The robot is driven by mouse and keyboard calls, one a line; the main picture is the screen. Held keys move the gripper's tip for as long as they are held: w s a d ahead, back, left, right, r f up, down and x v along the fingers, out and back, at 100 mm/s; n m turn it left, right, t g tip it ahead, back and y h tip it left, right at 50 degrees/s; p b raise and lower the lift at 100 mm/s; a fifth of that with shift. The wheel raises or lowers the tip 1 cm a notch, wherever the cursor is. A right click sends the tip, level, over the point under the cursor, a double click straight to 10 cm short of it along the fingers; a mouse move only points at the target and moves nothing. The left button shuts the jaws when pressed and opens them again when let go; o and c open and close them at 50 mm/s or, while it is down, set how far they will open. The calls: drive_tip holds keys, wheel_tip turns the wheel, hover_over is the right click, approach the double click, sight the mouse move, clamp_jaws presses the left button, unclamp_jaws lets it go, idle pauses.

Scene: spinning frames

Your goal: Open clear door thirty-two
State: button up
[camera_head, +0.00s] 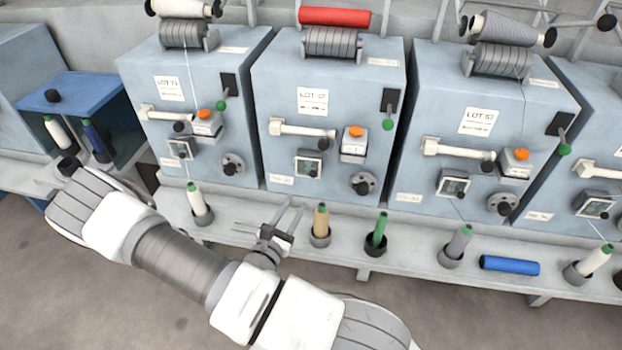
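No label that I can read says thirty-two. A box with a blue lid (75,92) and dark, see-through sides stands at the left, with a white and a blue bobbin showing inside. Its lid is down, and a dark knob (52,96) sits on top. I cannot tell whether one of its sides is the clear door. A pronged metal end, which looks like my gripper (284,212), shows past my arm at the shelf's front. Its prongs are spread apart with nothing between them.
Grey-blue machine units (328,75) with lot labels, white handles and green-tipped levers (387,124) stand in a row. Upright bobbins in cups (320,225) line the shelf (345,253). A blue bobbin (510,265) lies flat at the right. The floor in front is clear.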

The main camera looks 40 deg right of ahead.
sight(312, 176)
drive_tip(key=b+x, duration=0.1)
drive_tip(key=x, duration=1)
drive_tip(key=shift+w+d, duration=0.15)
drive_tip(key=shift+d, duration=0.15)
drive_tip(key=shift+c, duration=0.3)
clamp_jaws()
idle(0.6)
